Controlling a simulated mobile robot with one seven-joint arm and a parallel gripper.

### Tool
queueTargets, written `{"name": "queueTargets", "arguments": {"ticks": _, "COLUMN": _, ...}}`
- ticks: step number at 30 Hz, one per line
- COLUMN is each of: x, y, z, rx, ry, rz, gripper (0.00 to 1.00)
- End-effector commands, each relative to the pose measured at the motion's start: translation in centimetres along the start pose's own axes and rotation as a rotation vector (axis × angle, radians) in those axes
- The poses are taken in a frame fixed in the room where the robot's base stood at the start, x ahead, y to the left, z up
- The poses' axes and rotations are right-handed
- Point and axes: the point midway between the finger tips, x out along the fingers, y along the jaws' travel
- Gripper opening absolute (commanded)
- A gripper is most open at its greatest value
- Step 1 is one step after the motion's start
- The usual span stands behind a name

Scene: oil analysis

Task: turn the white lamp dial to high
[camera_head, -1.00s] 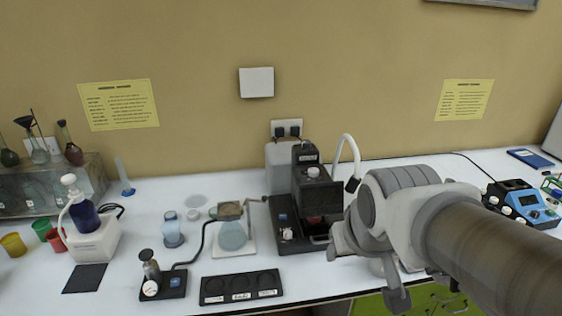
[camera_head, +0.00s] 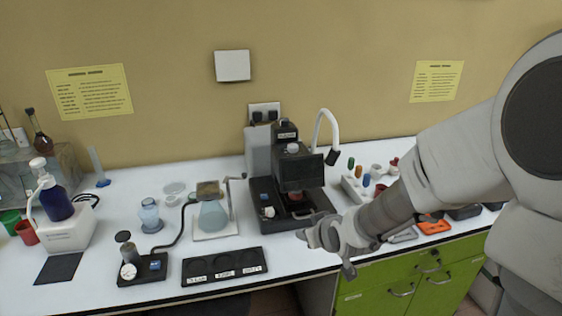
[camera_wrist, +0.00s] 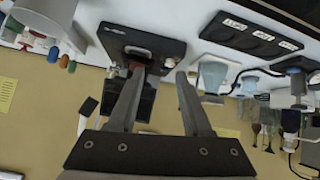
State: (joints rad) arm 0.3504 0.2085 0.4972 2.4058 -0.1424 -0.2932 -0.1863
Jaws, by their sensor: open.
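The white gooseneck lamp (camera_head: 325,120) with a dark head stands behind and right of the black instrument (camera_head: 285,190). Its dark head also shows in the wrist view (camera_wrist: 88,105). A white knob (camera_head: 268,212) sits on the instrument's front left, and a pale round knob (camera_head: 292,148) on its top. I cannot tell which is the lamp dial. My gripper (camera_head: 326,250) is in front and right of the instrument, near the table's front edge. In the wrist view my gripper (camera_wrist: 158,77) is open and empty, its fingers pointing toward the black instrument (camera_wrist: 150,42).
A black tray (camera_head: 225,268) with round recesses lies left of my gripper. A flask (camera_head: 213,213) stands behind it. A white holder (camera_head: 353,187) with several coloured items is right of the instrument. An orange tool (camera_head: 434,227) lies farther right. Green drawers (camera_head: 405,285) are below the table.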

Motion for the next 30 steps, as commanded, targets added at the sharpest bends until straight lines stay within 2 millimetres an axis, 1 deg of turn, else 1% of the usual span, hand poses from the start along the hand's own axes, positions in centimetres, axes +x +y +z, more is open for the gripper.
{"name": "queueTargets", "arguments": {"ticks": 1, "x": 2.0, "y": -0.5, "z": 0.8, "rx": 0.006, "ry": 0.037, "rz": -0.025, "gripper": 0.49}}
{"name": "queueTargets", "arguments": {"ticks": 3, "x": 3.7, "y": -1.1, "z": 0.8, "rx": 0.014, "ry": 0.103, "rz": -0.052, "gripper": 0.49}}
{"name": "queueTargets", "arguments": {"ticks": 6, "x": 5.4, "y": -1.7, "z": 0.4, "rx": 0.031, "ry": 0.193, "rz": -0.081, "gripper": 0.49}}
{"name": "queueTargets", "arguments": {"ticks": 9, "x": 6.3, "y": -2.1, "z": 0.0, "rx": 0.050, "ry": 0.266, "rz": -0.099, "gripper": 0.49}}
{"name": "queueTargets", "arguments": {"ticks": 12, "x": 6.7, "y": -2.3, "z": -0.4, "rx": 0.065, "ry": 0.313, "rz": -0.106, "gripper": 0.49}}
{"name": "queueTargets", "arguments": {"ticks": 17, "x": 7.2, "y": -2.3, "z": -0.9, "rx": 0.072, "ry": 0.338, "rz": -0.109, "gripper": 0.49}}
{"name": "queueTargets", "arguments": {"ticks": 20, "x": 8.2, "y": -2.5, "z": -1.2, "rx": 0.072, "ry": 0.337, "rz": -0.110, "gripper": 0.49}}
{"name": "queueTargets", "arguments": {"ticks": 23, "x": 9.7, "y": -2.7, "z": -1.7, "rx": 0.072, "ry": 0.335, "rz": -0.111, "gripper": 0.49}}
{"name": "queueTargets", "arguments": {"ticks": 30, "x": 14.0, "y": -3.1, "z": -3.2, "rx": 0.073, "ry": 0.335, "rz": -0.111, "gripper": 0.49}}
